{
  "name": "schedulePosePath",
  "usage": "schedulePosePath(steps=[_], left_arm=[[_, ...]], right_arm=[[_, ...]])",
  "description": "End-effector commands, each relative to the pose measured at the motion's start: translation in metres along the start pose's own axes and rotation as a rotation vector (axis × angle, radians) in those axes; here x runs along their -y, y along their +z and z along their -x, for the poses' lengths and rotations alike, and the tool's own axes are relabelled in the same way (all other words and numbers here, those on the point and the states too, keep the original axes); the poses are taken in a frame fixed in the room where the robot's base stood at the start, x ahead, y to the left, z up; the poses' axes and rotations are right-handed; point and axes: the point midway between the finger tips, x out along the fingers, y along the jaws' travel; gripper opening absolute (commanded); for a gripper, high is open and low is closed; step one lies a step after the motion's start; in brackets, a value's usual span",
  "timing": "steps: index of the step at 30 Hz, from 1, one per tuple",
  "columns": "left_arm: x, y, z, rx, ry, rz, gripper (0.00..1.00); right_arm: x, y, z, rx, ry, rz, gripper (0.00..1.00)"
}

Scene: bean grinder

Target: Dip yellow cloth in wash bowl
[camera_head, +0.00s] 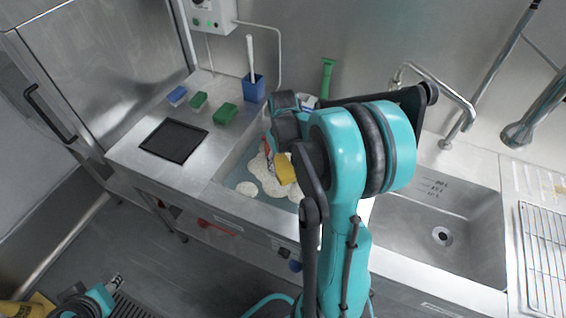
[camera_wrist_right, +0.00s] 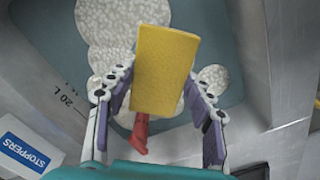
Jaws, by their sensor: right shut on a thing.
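The yellow cloth (camera_head: 285,169) is at the right part of the wash bowl (camera_head: 232,165), a sunken basin with grey-blue water and pale foam. In the right wrist view the folded cloth (camera_wrist_right: 166,68) lies between the two fingers of my right gripper (camera_wrist_right: 154,82), which is shut on it. Water and foam (camera_wrist_right: 105,22) show behind the cloth; I cannot tell whether it touches them. A red thing (camera_wrist_right: 141,133) shows just below the cloth. In the head view my right arm hides part of the bowl and most of the gripper.
A black tray (camera_head: 174,140), blue sponge (camera_head: 177,96), two green sponges (camera_head: 225,114) and a blue brush holder (camera_head: 253,88) stand left of and behind the bowl. An empty sink (camera_head: 410,230) with a tap (camera_head: 455,105) is right. A stoppers box (camera_wrist_right: 28,145) is beside the bowl.

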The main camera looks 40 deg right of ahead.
Motion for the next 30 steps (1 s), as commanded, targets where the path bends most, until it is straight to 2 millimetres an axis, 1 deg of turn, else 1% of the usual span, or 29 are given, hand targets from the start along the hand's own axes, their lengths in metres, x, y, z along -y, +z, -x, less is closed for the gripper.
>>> schedulePosePath(steps=[1,12,18,24,30], left_arm=[[0.0,0.005,-0.008,0.0,0.0,0.0,0.4],[0.0,0.026,-0.037,0.0,0.0,0.0,0.4],[0.0,0.035,-0.049,0.0,0.0,0.0,0.4],[0.0,0.032,-0.045,0.0,0.0,0.0,0.4],[0.0,0.032,-0.045,0.0,0.0,0.0,0.4]], right_arm=[[0.0,0.0,-0.011,0.0,0.0,0.0,0.29],[0.0,0.0,-0.058,0.0,0.0,0.0,0.29],[0.0,0.0,-0.081,0.0,0.0,0.0,0.29],[0.0,-0.001,-0.095,0.0,0.0,0.0,0.29],[0.0,0.0,-0.102,0.0,0.0,0.0,0.29]])
